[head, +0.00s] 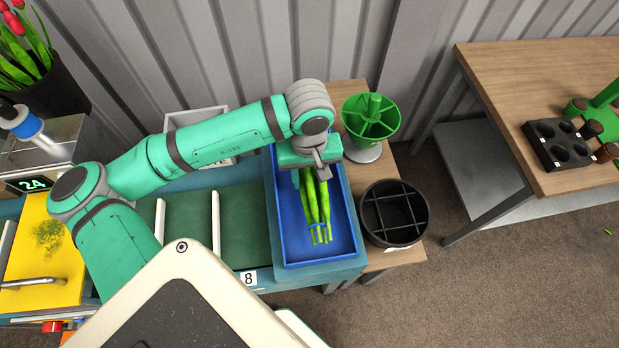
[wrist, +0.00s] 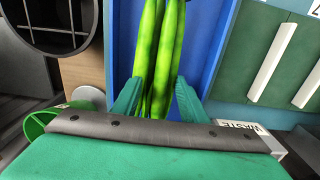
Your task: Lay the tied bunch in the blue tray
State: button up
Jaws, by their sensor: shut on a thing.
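The tied bunch (head: 317,200) shows as several green stems with a pale blue tie near their cut ends, over the blue tray (head: 345,240). My gripper (head: 308,167) is at the far end of the tray, shut on the stems. In the wrist view, the stems (wrist: 158,50) run between the two teal fingers (wrist: 156,100), and the blue tray (wrist: 205,30) lies behind them. The flower heads are hidden by my gripper and arm. I cannot tell whether the stems touch the tray floor.
A black divided bin (head: 393,214) stands right of the tray, and a green funnel-like holder (head: 371,118) behind it. A green belt with white dividers (head: 215,222) lies left. A white box marked waste (head: 196,117) stands behind. A wooden table (head: 490,90) is at far right.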

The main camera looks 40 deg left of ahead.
jog(key=shift+w+d+f, duration=0.15)
jog(key=shift+d+f, duration=0.05)
jog(key=shift+f, duration=0.9)
jog(key=shift+s+a, duration=0.2)
jog(key=shift+s, duration=0.2)
jog(key=shift+f, duration=0.1)
jog(key=o, duration=1.1)
jog(key=shift+w+d, duration=0.1)
